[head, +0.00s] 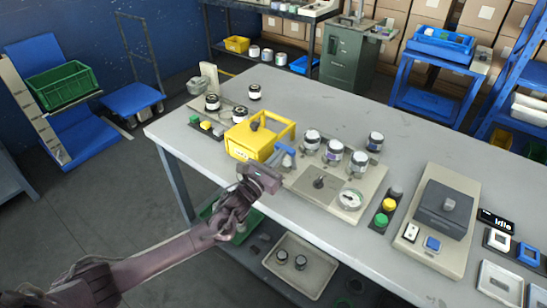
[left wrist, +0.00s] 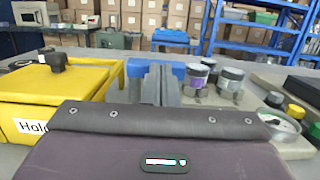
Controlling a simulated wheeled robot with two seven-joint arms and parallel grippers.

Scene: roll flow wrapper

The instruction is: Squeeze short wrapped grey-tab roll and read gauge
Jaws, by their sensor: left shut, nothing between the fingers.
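My left gripper (head: 285,158) is shut and empty, just right of the yellow box and in front of the rolls. Its blue-and-grey fingers (left wrist: 165,80) show close together in the left wrist view. Several white rolls with dark tops (head: 311,141) stand on or beside a beige panel; another roll (head: 375,142) stands behind them. In the left wrist view one roll (left wrist: 197,80) has a purple mark and another (left wrist: 231,82) looks grey-green. I cannot tell which has the grey tab. A round gauge (head: 350,200) sits at the panel's front right. My right gripper is out of view.
The yellow box (head: 262,137) with a black knob stands left of my gripper. Coloured buttons (head: 383,212) and a grey-topped machine (head: 440,210) stand to the right. More rolls (head: 212,102) stand at the left. The table's back middle (head: 310,92) is clear.

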